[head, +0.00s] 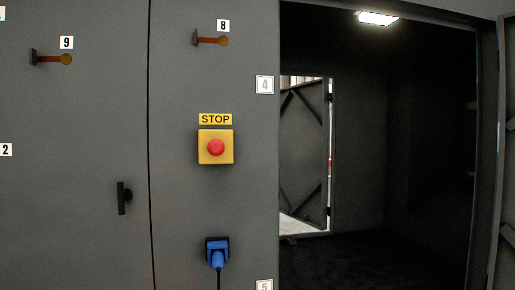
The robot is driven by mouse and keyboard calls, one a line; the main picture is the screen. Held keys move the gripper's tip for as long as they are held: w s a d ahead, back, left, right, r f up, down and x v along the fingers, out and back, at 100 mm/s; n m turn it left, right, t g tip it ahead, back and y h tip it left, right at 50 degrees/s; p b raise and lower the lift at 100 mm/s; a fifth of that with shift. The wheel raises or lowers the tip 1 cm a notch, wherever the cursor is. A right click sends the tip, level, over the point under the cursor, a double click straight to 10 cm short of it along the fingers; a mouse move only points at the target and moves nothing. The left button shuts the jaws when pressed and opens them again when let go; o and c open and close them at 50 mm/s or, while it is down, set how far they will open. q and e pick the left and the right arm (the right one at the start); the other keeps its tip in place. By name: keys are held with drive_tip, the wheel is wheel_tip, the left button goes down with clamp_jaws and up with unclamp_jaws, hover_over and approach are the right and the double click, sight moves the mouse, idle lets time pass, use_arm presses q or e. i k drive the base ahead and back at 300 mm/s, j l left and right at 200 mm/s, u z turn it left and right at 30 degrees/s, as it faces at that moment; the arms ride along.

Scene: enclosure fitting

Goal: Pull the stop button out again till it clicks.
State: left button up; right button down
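The stop button (216,147) is a round red knob in the middle of a square yellow box (204,159). The box is fixed to the grey cabinet front, under a yellow label reading STOP (215,119). From this straight-on view I cannot tell whether the knob is pressed in or out. Neither of my grippers shows in the head view, and nothing touches the button.
A blue plug (218,256) with a dark cable sits in a socket below the button. Levers marked 8 (211,40) and 9 (52,58) and a black handle (123,198) stick out from the front. At right, a dark doorway (400,150) stands open.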

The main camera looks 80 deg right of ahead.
sight(216, 147)
drive_tip(key=z, duration=3.6)
